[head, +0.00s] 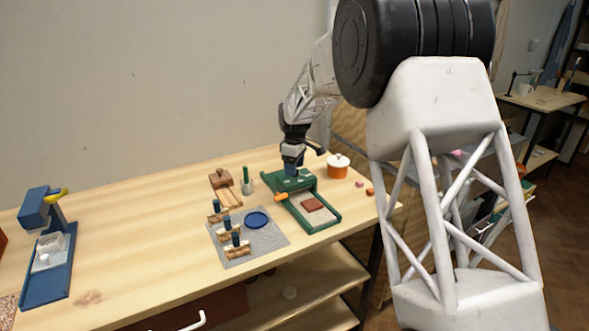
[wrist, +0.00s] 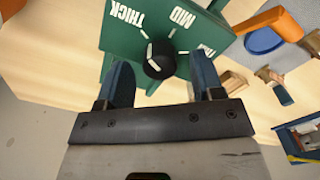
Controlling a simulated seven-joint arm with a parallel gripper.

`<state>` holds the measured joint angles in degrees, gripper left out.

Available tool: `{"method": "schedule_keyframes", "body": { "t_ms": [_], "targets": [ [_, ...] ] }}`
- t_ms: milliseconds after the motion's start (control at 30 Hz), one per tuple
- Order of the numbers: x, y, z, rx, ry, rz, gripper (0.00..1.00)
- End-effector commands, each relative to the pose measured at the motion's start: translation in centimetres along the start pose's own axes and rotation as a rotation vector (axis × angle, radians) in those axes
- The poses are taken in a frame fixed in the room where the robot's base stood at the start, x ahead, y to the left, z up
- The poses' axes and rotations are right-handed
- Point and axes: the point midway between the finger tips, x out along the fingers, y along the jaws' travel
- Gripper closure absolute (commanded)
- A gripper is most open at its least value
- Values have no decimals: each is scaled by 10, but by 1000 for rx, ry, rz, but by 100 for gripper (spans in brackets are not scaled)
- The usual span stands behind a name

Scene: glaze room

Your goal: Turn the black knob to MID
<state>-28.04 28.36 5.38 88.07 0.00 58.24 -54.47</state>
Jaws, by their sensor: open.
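The black knob (wrist: 160,59) sits on a green panel (wrist: 122,48) in the wrist view. White labels THICK, MID and a partly cut third one stand around it, each with a white tick. The knob's white line appears to lie on its THICK side, not at MID. My gripper (wrist: 162,76) is open, with one blue finger on each side of the knob and visible gaps to it. In the head view my gripper (head: 292,168) is over the back of the green device (head: 327,224) and hides the knob.
An orange pot with a white lid (head: 338,168) stands right of the device. A grey mat (head: 268,243) with a blue disc (head: 257,219) and several blue-handled stamps lies left of it. A blue stand (head: 47,278) is far left. The table's middle left is mostly clear.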

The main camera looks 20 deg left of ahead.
Motion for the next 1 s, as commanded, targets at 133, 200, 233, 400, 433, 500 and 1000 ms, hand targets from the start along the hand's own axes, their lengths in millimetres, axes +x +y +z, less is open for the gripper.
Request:
{"method": "schedule_keyframes", "body": {
  "t_ms": [133, 200, 233, 400, 433, 500, 1000],
  "targets": [
    [8, 0, 0, 0, 0, 1, 39],
    [10, 0, 0, 0, 1, 1, 39],
    [10, 0, 0, 0, 1, 1, 39],
    [10, 0, 0, 0, 1, 1, 39],
    [10, 0, 0, 0, 1, 1, 39],
    [10, 0, 0, 0, 1, 1, 44],
    [10, 0, 0, 8, 0, 1, 88]
  ]
}}
